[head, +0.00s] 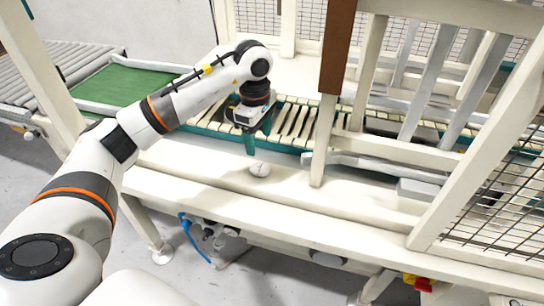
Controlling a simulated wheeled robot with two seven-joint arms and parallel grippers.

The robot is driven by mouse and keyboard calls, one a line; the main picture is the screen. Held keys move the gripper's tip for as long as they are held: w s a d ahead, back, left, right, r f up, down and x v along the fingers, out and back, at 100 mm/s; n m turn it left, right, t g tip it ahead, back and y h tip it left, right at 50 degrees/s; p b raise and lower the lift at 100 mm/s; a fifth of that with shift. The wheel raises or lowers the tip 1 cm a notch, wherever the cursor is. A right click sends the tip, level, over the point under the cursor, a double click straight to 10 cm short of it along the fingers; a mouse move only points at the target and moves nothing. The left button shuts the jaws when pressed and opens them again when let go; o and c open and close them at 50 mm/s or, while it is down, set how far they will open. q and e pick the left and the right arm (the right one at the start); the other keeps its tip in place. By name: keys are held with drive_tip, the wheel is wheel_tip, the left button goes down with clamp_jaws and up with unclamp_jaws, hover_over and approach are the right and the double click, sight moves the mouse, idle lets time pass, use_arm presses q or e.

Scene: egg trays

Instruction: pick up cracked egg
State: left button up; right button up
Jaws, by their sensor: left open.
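A whitish egg (260,169) lies on the cream ledge (220,172) at the front of the machine, near the middle of the head view. Dark marks show on it, but it is too small to make out cracks clearly. My left gripper (250,150) points down just above and slightly left of the egg, at the edge of the conveyor. It is open, and no egg shows between its teal fingers. My right gripper is not in view.
A roller conveyor (296,122) runs behind the ledge. A cream post (323,140) stands right of the egg, with slanted bars (445,85) beyond. A green belt (128,86) lies at the left. The ledge left of the egg is clear.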

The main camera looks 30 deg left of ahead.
use_arm(q)
drive_tip(key=shift+w+a+f, duration=0.15)
drive_tip(key=shift+w+f, duration=0.2)
drive_tip(key=shift+f, duration=0.35)
hover_over(260, 164)
drive_tip(key=f, duration=0.4)
drive_tip(key=shift+s+f, duration=0.35)
drive_tip(key=shift+s, duration=0.05)
drive_tip(key=shift+w+f+p, duration=0.15)
drive_tip(key=shift+f+p, duration=0.15)
drive_tip(key=shift+f, duration=0.3)
drive_tip(key=f, duration=0.3)
drive_tip(key=shift+w+f, duration=0.2)
drive_tip(key=shift+f, duration=0.5)
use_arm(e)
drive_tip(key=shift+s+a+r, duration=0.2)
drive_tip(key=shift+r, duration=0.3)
use_arm(q)
drive_tip(key=shift+c, duration=0.3)
drive_tip(key=c, duration=0.7)
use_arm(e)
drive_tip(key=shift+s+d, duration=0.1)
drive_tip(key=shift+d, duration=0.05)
